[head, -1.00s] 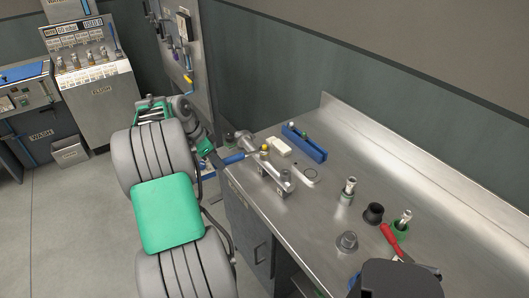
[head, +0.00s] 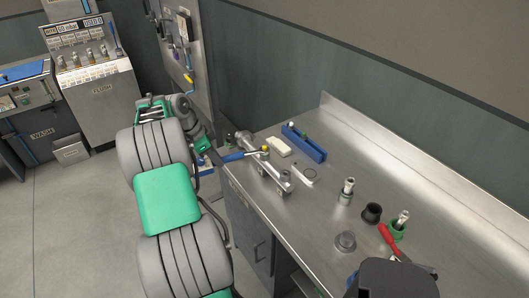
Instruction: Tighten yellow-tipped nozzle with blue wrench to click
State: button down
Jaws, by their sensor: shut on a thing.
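The blue-handled wrench (head: 233,157) lies level at the near edge of the counter, its metal shaft pointing right. My gripper (head: 217,158) is at the left end of the blue handle and shut on it; its fingers are small and partly hidden by my arm. The yellow-tipped nozzle (head: 265,149) stands up on a metal tube fixture (head: 277,176) on the counter. The wrench's head end reaches the nozzle, just below its yellow tip. At this size I cannot tell how the head sits on it.
Behind the nozzle are a pale block (head: 278,146) and a blue tray (head: 304,143). The far-right counter (head: 455,220) is clear.

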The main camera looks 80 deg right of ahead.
jog(key=shift+w+d+m+p, duration=0.45)
jog(key=shift+d+p, duration=0.25)
jog(key=shift+p, duration=0.25)
dwell(0.6)
jog(key=shift+s+a+n+b, duration=0.85)
jog(key=shift+a+b, duration=0.3)
jog(key=shift+b, duration=1)
dwell(1.1)
jog(key=shift+s+a+n+t+h+b, duration=0.3)
jog(key=shift+s+a+n+b, duration=0.3)
jog(key=shift+b, duration=0.5)
jog(key=c, duration=1.8)
grip_release()
grip_shut()
